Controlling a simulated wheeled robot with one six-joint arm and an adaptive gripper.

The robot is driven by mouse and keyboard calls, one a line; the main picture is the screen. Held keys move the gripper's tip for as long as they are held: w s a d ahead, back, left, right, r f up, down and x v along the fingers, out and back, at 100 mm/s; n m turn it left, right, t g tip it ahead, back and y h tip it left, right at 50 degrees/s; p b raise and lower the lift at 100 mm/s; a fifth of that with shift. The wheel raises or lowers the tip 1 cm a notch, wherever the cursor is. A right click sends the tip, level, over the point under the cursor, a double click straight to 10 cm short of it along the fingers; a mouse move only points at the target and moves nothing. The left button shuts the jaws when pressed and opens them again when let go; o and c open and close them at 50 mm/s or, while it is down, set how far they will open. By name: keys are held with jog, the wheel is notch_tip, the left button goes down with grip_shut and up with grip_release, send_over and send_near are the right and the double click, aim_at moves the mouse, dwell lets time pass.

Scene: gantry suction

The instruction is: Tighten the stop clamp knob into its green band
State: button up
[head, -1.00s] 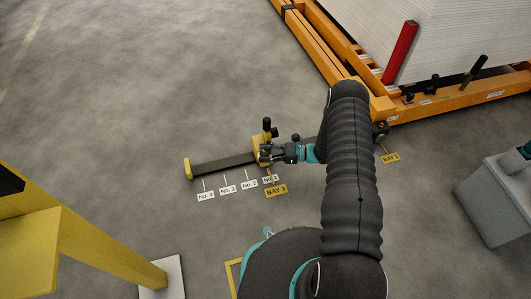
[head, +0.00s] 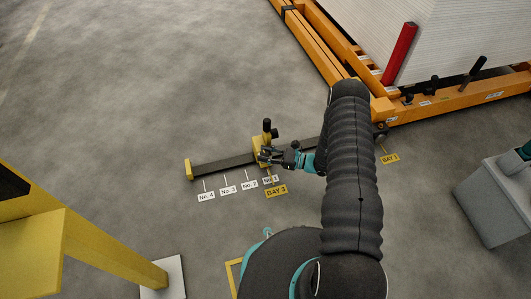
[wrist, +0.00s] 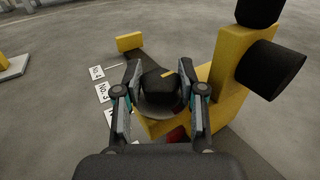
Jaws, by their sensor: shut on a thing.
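The stop clamp is a yellow block (head: 258,150) on a dark floor rail (head: 222,163), close to the No. 1 label. In the wrist view, a dark knob (wrist: 159,86) with a yellow pointer mark sits between the two fingers of my gripper (wrist: 159,88). The fingers are shut on the knob from both sides. A round dial plate (wrist: 160,112) lies under the knob, with a red patch (wrist: 177,134) at its near side. I see no green band; the fingers and knob may hide it. In the head view my gripper (head: 268,155) is at the clamp.
Another black cylinder (wrist: 270,64) sticks out of the yellow upright beside my gripper. An orange frame with a white sheet stack (head: 455,40) stands at the back right. A grey box (head: 500,200) is at the right, a yellow post (head: 110,245) at the lower left.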

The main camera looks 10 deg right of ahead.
jog(key=shift+m+t+h+p, duration=0.3)
jog(key=shift+m+t+h, duration=1.2)
jog(key=shift+t, duration=0.8)
jog(key=shift+m+t, duration=0.3)
jog(key=shift+m, duration=0.1)
jog(key=o, duration=0.9)
jog(key=v, duration=1.2)
